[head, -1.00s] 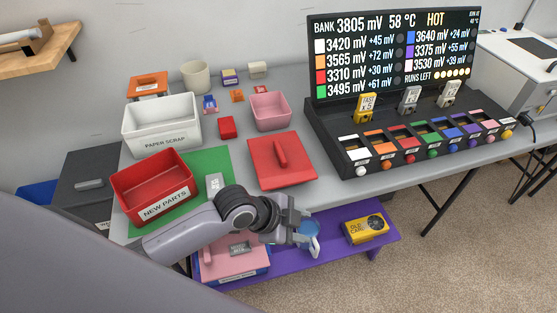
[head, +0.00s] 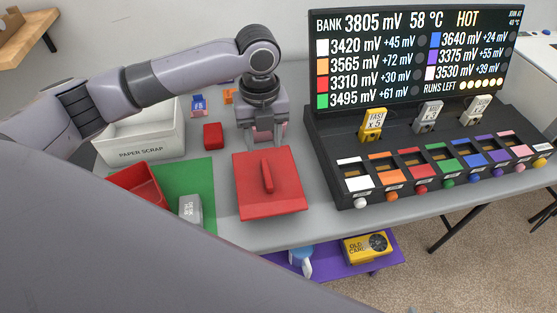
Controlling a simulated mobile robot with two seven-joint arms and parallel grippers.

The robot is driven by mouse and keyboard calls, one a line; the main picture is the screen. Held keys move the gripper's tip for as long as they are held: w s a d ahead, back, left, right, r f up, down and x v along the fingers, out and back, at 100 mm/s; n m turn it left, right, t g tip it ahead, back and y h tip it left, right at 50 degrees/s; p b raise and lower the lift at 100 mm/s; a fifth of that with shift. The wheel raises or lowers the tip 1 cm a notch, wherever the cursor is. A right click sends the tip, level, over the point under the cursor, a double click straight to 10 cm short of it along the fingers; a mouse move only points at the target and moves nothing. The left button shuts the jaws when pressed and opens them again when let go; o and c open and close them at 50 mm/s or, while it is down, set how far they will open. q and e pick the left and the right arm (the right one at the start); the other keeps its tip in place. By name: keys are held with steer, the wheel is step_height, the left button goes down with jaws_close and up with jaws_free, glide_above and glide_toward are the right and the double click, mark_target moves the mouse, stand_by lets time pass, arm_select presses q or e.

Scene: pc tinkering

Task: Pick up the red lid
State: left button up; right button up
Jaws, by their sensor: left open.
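The red lid (head: 285,195) lies flat on the grey table, left of the black battery bank. It is a square red plate with a raised bar handle (head: 267,176) along its middle. My right gripper is not in view.
The black bank (head: 430,150) with colored slots and a screen stands close to the right. A white PAPER SCRAP bin (head: 140,150), a red bin (head: 137,188) and a green mat (head: 215,175) are at left. A small red block (head: 213,136) sits behind the mat.

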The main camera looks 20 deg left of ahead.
mark_target(264, 162)
arm_select(q)
steer(key=shift+w+f, duration=0.15)
steer(key=shift+w, duration=0.1)
steer(key=shift+f, duration=0.35)
step_height(264, 162, down, 6)
steer(key=shift+s, duration=0.15)
jaws_close()
